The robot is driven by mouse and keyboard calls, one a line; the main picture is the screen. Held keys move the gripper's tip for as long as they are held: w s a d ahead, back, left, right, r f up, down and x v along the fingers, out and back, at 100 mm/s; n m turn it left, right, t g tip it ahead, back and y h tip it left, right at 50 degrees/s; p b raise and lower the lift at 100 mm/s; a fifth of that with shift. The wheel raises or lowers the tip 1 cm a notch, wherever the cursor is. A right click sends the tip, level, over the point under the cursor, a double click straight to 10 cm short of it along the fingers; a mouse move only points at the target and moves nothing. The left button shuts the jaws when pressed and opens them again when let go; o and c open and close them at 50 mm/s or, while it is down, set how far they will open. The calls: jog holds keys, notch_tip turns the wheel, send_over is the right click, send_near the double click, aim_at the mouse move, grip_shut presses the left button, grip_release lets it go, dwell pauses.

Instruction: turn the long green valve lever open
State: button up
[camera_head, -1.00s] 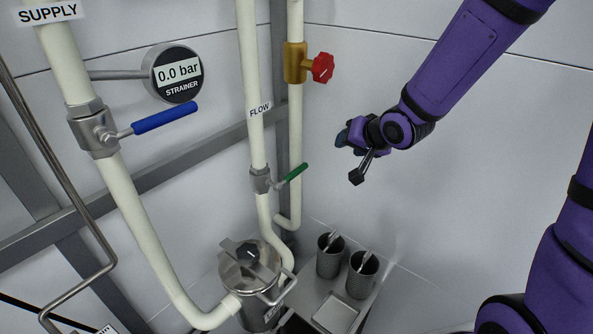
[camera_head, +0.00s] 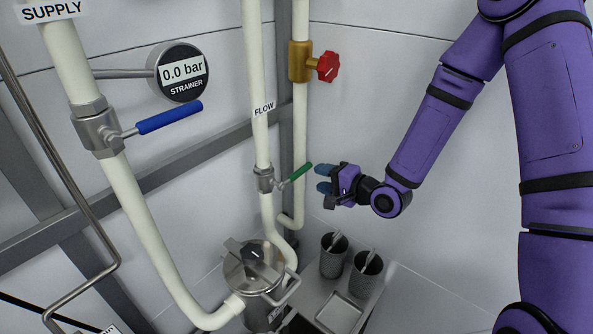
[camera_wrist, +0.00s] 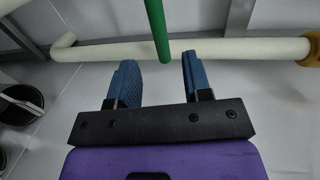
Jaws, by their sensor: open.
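The long green valve lever (camera_head: 296,175) sticks out to the upper right from a metal valve (camera_head: 264,179) on the pipe marked FLOW (camera_head: 264,110). My gripper (camera_head: 323,178) is just right of the lever's tip in the head view, with its blue fingers pointing left toward it. In the wrist view the green lever (camera_wrist: 157,25) comes down from the top edge, and its end lies just ahead of the gap between the fingertips. My gripper (camera_wrist: 158,75) is open and empty there. I see no contact with the lever.
A blue lever (camera_head: 169,117) is on the SUPPLY pipe at left, below a gauge (camera_head: 181,71) reading 0.0 bar. A red knob (camera_head: 328,66) is above my gripper. A strainer pot (camera_head: 252,268) and two mesh cups (camera_head: 334,257) are below.

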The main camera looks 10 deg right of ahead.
aim_at(303, 172)
jog(key=x, duration=0.9)
jog(key=shift+w+a+f, duration=0.1)
jog(key=shift+w+a, duration=0.15)
grip_shut()
